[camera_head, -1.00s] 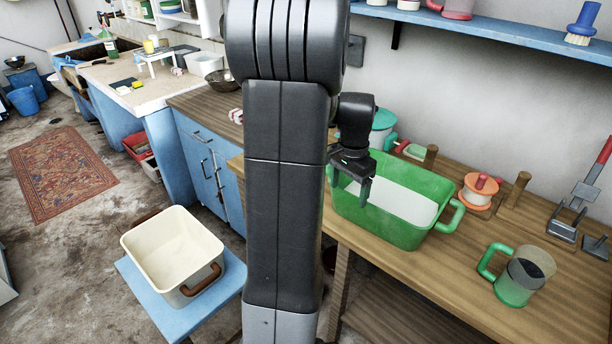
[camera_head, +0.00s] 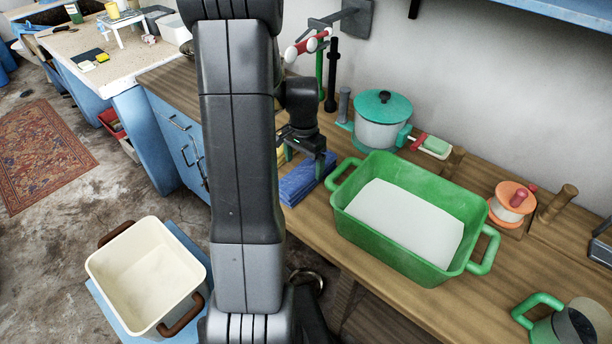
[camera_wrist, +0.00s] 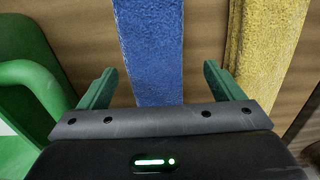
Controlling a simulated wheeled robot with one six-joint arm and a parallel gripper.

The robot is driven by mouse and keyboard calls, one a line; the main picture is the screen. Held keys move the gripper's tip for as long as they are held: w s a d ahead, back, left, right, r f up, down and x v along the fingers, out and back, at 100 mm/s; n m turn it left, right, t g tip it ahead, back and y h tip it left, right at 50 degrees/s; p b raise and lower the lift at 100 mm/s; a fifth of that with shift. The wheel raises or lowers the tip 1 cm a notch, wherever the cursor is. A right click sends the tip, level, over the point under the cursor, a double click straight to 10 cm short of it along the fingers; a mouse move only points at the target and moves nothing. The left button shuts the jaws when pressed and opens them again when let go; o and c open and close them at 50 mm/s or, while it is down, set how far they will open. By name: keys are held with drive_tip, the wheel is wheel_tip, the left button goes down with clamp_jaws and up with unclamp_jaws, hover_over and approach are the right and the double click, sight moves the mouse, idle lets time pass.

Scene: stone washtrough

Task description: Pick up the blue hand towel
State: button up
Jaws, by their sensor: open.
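The blue hand towel (camera_head: 300,181) lies folded on the wooden counter, just left of the green basin in the head view. In the wrist view the blue towel (camera_wrist: 149,50) runs as a narrow strip up the middle, between the two green fingers of my gripper (camera_wrist: 158,88). My gripper (camera_head: 304,158) is open and empty, above the towel. A bare gap shows on each side between the fingers and the towel. The towel's near end is hidden behind the gripper body. A yellow towel (camera_wrist: 268,45) lies parallel on the right.
The green basin (camera_head: 352,208) with a white bottom stands close beside the towel; its handle (camera_wrist: 30,85) shows at left in the wrist view. A teal-lidded pot (camera_head: 380,134) stands behind. A cream tub (camera_head: 124,234) sits lower left. A wooden counter strip is bare in front.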

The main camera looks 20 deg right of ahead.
sight(306, 169)
drive_tip(key=shift+s+d+f+p, duration=0.1)
drive_tip(key=shift+d+f+p, duration=0.05)
drive_tip(key=shift+f, duration=1.1)
drive_tip(key=shift+s+d+f+p, duration=0.1)
drive_tip(key=shift+d+f+p, duration=0.05)
drive_tip(key=shift+f, duration=1.1)
drive_tip(key=shift+w, duration=0.1)
drive_tip(key=c, duration=1.2)
